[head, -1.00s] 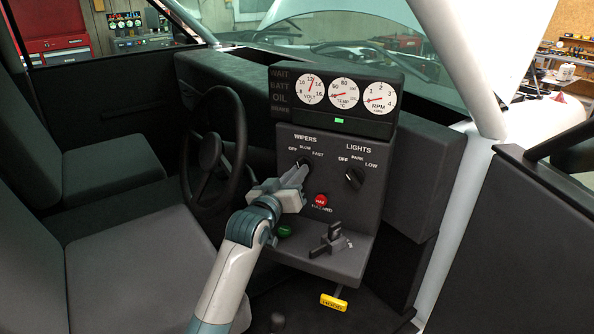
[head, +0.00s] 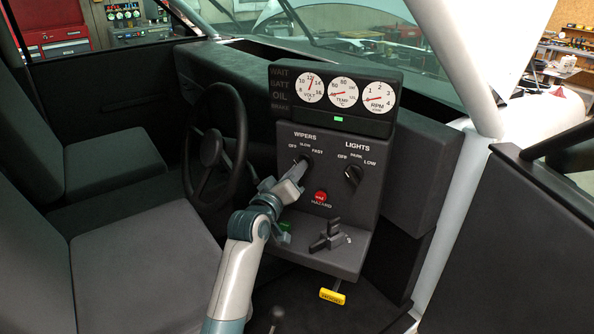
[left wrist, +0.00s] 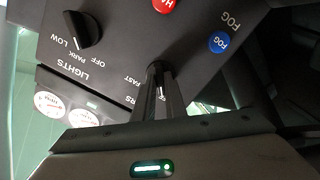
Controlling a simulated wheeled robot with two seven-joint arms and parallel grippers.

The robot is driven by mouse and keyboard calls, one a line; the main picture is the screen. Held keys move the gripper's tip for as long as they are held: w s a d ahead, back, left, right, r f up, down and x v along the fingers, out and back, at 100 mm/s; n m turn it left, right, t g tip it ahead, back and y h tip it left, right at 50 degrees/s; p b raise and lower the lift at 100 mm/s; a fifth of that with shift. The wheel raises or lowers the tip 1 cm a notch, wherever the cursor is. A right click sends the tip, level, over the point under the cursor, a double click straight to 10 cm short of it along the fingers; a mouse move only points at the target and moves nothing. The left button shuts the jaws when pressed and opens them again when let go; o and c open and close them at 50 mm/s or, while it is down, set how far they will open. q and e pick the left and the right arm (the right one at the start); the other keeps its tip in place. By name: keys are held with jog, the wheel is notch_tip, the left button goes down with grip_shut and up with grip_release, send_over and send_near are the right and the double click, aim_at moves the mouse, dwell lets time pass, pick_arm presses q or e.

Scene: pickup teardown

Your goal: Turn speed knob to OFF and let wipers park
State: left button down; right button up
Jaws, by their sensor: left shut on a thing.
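The black wipers speed knob (head: 304,160) sits on the dash panel under the WIPERS label, with OFF, SLOW and FAST printed around it. My left gripper (head: 299,171) is shut on this knob, reaching it from below left. In the left wrist view the two narrow fingers (left wrist: 156,82) close on the knob (left wrist: 155,67), whose pointer is mostly hidden, so I cannot tell its setting. A dark wiper arm (head: 277,22) appears to stand raised across the windshield. My right gripper is in neither view.
The lights knob (head: 353,175) is right of the wipers knob, with the red hazard button (head: 320,197) below. A black lever switch (head: 330,236) and yellow pull handle (head: 332,296) are lower. The steering wheel (head: 214,148) stands close left of my arm.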

pick_arm(q)
jog(key=c, duration=1.8)
grip_release()
jog(key=b+v, duration=0.5)
jog(key=v, duration=1.2)
jog(key=shift+s, duration=0.2)
jog(key=shift+f, duration=0.1)
